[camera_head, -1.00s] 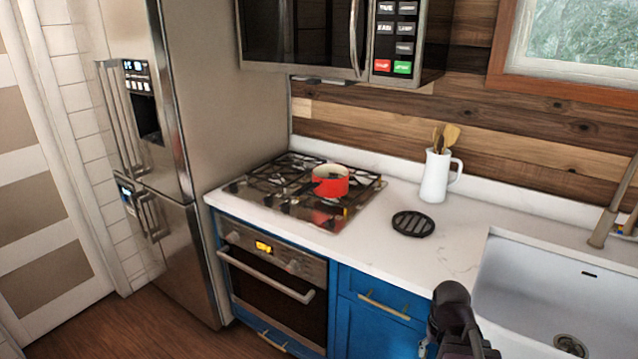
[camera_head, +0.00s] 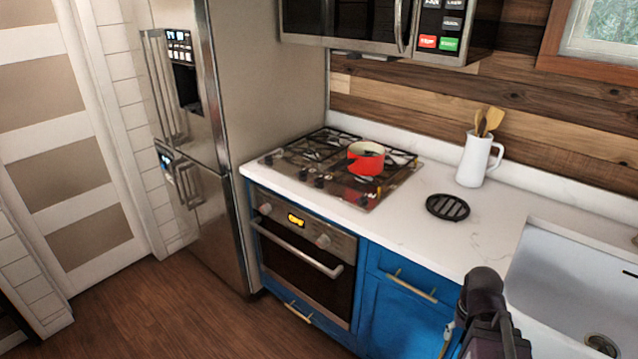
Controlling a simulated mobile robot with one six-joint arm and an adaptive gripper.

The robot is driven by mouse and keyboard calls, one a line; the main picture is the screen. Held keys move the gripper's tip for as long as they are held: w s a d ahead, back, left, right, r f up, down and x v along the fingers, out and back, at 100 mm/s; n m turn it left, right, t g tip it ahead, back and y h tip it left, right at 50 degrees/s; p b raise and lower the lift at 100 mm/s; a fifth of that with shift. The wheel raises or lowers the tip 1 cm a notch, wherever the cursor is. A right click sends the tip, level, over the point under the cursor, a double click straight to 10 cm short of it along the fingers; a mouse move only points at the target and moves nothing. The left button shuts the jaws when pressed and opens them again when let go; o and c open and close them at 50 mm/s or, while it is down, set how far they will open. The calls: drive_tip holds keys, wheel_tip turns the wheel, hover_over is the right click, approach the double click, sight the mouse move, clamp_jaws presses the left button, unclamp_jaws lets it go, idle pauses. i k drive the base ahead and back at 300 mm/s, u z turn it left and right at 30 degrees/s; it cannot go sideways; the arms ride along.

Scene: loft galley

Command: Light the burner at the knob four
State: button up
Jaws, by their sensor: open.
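The gas cooktop (camera_head: 385,186) is set in the white counter, with black grates and several small dark knobs (camera_head: 319,182) along its front edge. I cannot read any number on them, so I cannot tell which is knob four. No flame shows on the burners. A red pot (camera_head: 366,159) with a pale inside stands on the right part of the cooktop. My dark arm rises at the bottom right, in front of the counter and apart from the cooktop. My gripper's fingers are not in view.
The oven (camera_head: 300,265) below has two knobs and a lit display. A black round trivet (camera_head: 447,207) and a white jug (camera_head: 474,160) with wooden utensils stand right of the cooktop. The sink (camera_head: 570,280) is farther right. The wooden floor (camera_head: 170,310) at the left is clear.

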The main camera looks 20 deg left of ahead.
sight(318, 181)
drive_tip(key=z, duration=0.5)
drive_tip(key=k, duration=0.1)
drive_tip(key=u, duration=2.6)
drive_tip(key=k, duration=0.3)
drive_tip(key=z, duration=1.35)
